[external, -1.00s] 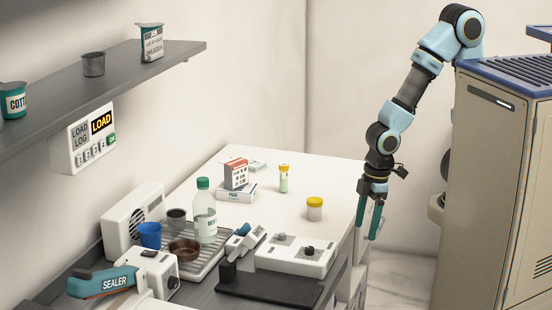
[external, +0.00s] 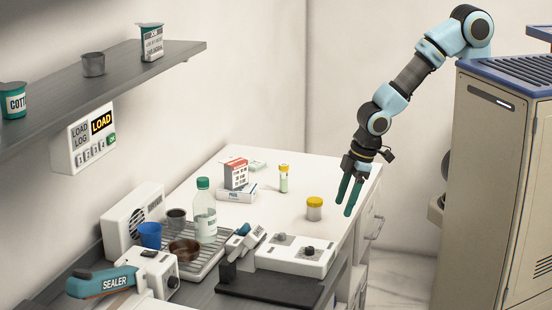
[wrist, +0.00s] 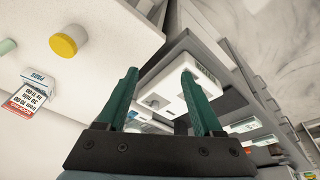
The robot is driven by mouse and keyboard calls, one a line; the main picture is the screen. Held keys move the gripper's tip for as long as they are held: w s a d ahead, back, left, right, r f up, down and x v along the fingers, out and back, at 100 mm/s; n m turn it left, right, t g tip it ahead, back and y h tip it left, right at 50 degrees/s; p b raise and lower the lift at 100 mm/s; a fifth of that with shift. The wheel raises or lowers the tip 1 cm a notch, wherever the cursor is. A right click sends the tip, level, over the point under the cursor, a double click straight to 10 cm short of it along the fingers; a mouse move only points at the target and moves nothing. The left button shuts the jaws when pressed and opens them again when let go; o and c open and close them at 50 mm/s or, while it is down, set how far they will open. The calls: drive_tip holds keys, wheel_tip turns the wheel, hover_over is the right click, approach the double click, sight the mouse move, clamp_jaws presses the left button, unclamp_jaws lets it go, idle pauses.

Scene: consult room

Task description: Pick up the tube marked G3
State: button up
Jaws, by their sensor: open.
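A slim upright tube (external: 284,182) with a yellow cap and pale green body stands on the white worktop (external: 262,214). Any G3 marking on it is too small to read. A wider, short jar (external: 314,211) with a yellow lid stands nearer my gripper; its lid (wrist: 64,45) shows at the upper left in the wrist view. A pale green piece at that view's left edge may be the tube, but I cannot tell. My gripper (external: 347,208) is open and empty, pointing down at the right edge of the worktop, right of the jar and apart from it.
A red and white box (external: 236,174) on a white box stands left of the tube. A clear bottle (external: 204,212) stands on a drip rack at left. A white device with knobs (external: 294,255) is in front. The worktop around the tube is mostly clear.

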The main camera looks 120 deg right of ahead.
drive_tip(key=w+d+m+t+h+b, duration=0.25)
drive_tip(key=d+t+h, duration=0.2)
drive_tip(key=d, duration=2.25)
drive_tip(key=s+d+t+b, duration=0.1)
drive_tip(key=s+d+t, duration=0.4)
drive_tip(key=s+d, duration=0.45)
approach(284, 179)
drive_tip(key=d, duration=0.2)
drive_tip(key=w+d, duration=0.1)
drive_tip(key=shift+w+r+m, duration=0.1)
drive_tip(key=shift+r+m, duration=0.15)
drive_tip(key=shift+r, duration=0.1)
drive_tip(key=shift+w+f, duration=0.2)
drive_tip(key=shift+f, duration=0.05)
drive_tip(key=shift+y, duration=0.25)
drive_tip(key=x, duration=0.4)
drive_tip(key=shift+w+d+f+p, duration=0.1)
drive_tip(key=shift+w+f+p, duration=0.1)
drive_tip(key=shift+p, duration=0.15)
drive_tip(key=shift+a+p+x, duration=0.1)
drive_tip(key=shift+p+x, duration=0.4)
drive_tip(key=shift+x, duration=1)
drive_tip(key=shift+a+p+x, duration=0.15)
drive_tip(key=shift+p+x, duration=0.3)
drive_tip(key=shift+x, duration=1.05)
drive_tip(key=shift+f, duration=0.1)
